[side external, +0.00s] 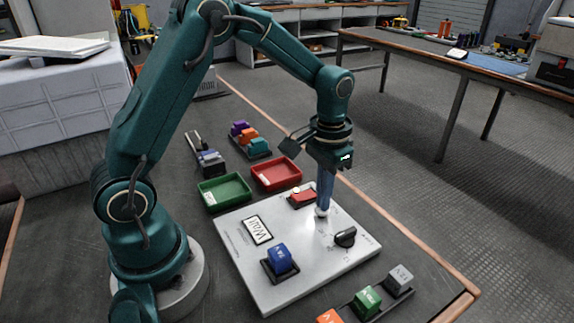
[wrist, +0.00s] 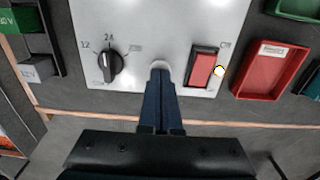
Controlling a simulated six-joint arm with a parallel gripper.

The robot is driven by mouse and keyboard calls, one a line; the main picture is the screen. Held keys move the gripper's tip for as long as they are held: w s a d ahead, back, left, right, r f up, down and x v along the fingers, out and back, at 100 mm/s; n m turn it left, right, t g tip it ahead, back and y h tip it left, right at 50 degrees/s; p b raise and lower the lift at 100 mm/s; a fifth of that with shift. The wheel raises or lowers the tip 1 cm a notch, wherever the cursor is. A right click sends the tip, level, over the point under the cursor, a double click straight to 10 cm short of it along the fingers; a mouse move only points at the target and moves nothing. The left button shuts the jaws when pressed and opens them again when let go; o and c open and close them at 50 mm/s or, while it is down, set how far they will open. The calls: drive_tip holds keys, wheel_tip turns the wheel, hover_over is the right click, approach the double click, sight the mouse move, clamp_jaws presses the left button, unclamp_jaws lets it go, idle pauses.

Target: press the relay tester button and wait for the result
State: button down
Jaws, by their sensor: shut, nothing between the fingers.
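The relay tester is a pale grey panel (side external: 285,275) lying on the dark table. Its white display (side external: 257,230) appears to read "Wait". A blue relay (side external: 279,258) sits in the black socket. The panel has a black knob (side external: 345,237), whose white line is near 24 in the wrist view (wrist: 109,66), and a red rocker switch (side external: 301,197) with a lit lamp (wrist: 219,71) beside it. My gripper (side external: 322,206) is shut and empty, pointing down at the round whitish button (wrist: 157,66). Its fingertips cover part of the button and appear to touch it.
A green bin (side external: 224,205) and a red bin (side external: 299,176) stand behind the panel. Several coloured relays sit on a rack (side external: 262,154) beyond them. Green (side external: 367,300) and grey (side external: 399,278) relays stand on a rail in front. The table's right edge is clear.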

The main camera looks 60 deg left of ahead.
drive_tip(key=shift+r, duration=3.1)
drive_tip(key=s+d+r+t, duration=0.1)
drive_tip(key=s+r+t, duration=0.2)
drive_tip(key=s+r, duration=0.35)
drive_tip(key=s+d+f+t, duration=0.1)
drive_tip(key=s+t, duration=0.1)
drive_tip(key=s, duration=0.6)
drive_tip(key=shift+d+f+t, duration=0.15)
drive_tip(key=shift+f+t, duration=0.05)
drive_tip(key=shift+t, duration=0.1)
